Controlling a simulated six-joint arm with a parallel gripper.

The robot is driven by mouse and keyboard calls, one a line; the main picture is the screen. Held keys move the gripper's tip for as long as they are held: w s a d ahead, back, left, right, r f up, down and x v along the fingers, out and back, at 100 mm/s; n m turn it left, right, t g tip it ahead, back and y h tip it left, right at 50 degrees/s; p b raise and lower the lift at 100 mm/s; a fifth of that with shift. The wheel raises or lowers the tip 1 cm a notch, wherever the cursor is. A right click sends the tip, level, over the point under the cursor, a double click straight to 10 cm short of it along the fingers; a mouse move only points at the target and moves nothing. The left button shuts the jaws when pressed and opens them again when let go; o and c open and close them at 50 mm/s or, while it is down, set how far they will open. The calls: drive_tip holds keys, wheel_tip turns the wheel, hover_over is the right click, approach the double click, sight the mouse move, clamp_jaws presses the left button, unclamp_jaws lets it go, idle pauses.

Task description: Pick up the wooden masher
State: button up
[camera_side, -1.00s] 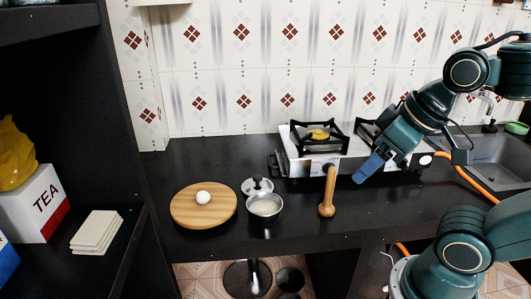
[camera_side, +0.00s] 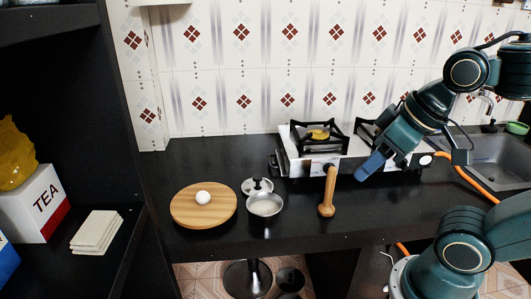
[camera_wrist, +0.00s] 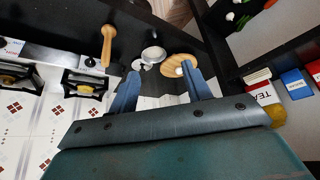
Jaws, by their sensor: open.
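The wooden masher (camera_side: 328,192) stands upright on the dark counter in front of the stove, its narrow handle up and its wide end down. It also shows in the wrist view (camera_wrist: 107,45), at the upper left. My gripper (camera_side: 369,167) is to the right of the masher in the side view, apart from it and in front of the stove. In the wrist view my gripper (camera_wrist: 158,88) has its two blue fingers spread with nothing between them.
A steel pot (camera_side: 265,206) and its lid (camera_side: 257,187) are left of the masher. A round wooden board (camera_side: 184,212) with a white egg-like ball (camera_side: 203,197) lies further left. The stove (camera_side: 300,165) is behind, and the sink (camera_side: 485,160) is at right.

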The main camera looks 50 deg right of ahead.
drive_tip(key=m+g, duration=0.6)
drive_tip(key=m, duration=1)
hover_over(331, 177)
drive_tip(key=d, duration=0.1)
wheel_tip(331, 177, down, 7)
drive_tip(key=shift+w+d+f, duration=0.15)
drive_tip(key=shift+w, duration=0.05)
drive_tip(key=shift+f, duration=0.1)
drive_tip(key=shift+f, duration=6.8)
drive_tip(key=shift+c, duration=0.4)
drive_tip(key=c, duration=1)
